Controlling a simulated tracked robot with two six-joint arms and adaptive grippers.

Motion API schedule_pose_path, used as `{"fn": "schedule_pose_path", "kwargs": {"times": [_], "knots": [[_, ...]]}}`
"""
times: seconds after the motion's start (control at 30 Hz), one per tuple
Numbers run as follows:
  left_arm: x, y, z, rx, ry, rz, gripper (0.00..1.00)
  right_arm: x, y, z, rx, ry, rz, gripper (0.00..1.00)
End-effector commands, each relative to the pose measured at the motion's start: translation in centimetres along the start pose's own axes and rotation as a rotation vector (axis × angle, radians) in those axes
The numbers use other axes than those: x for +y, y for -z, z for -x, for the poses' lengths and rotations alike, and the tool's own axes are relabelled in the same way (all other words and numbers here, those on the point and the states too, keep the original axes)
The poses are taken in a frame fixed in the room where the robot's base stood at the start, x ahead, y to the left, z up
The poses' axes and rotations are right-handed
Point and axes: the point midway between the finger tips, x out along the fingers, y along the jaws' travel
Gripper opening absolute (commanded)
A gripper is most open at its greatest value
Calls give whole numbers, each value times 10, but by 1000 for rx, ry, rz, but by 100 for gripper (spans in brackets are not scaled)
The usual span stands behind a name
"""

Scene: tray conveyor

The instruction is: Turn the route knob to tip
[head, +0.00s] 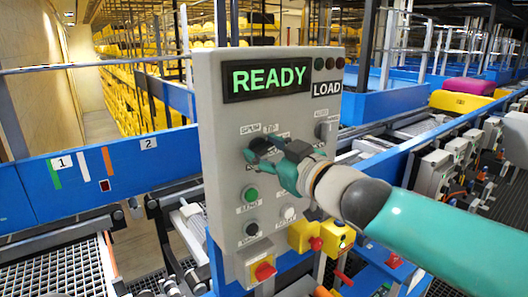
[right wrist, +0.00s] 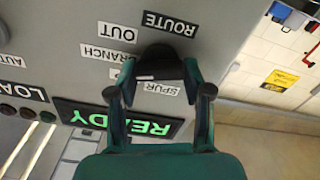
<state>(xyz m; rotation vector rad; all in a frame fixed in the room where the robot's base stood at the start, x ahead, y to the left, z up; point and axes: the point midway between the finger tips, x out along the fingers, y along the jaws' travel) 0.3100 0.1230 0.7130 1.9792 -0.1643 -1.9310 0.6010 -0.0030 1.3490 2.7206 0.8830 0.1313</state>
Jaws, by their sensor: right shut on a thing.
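The grey control panel (head: 222,160) stands upright in the head view, with its screen reading READY. The black route knob (head: 261,144) is on its upper left part, with SPUR and TIP labels above it. My right gripper (head: 268,158) is shut on the knob. In the right wrist view the panel is upside down, and the dark knob (right wrist: 160,60) sits between the fingertips of my right gripper (right wrist: 158,86). The ROUTE (right wrist: 170,23), OUT, BRANCH and SPUR labels show around it; another label is partly hidden. I cannot tell where the knob points. My left gripper is not in view.
Below the knob are a green button (head: 251,194), a black button (head: 251,229) and a white button (head: 289,213). A red stop button (head: 265,271) on a yellow box is at the panel's foot. Blue conveyor rails (head: 60,180) run behind. A magenta tray load (head: 469,86) is far right.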

Motion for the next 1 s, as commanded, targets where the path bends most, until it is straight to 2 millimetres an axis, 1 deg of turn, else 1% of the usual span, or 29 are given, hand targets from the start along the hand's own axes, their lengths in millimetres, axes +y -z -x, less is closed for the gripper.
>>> {"fn": "schedule_pose_path", "kwargs": {"times": [0.6, 0.8, 1.0], "knots": [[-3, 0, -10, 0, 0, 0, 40, -5, -4, 0, -5, 4, 455, 15], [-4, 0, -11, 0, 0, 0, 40, -5, -4, -1, -6, 5, 541, 15], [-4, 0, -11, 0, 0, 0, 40, -6, -5, -1, -7, 7, 577, 15]]}}
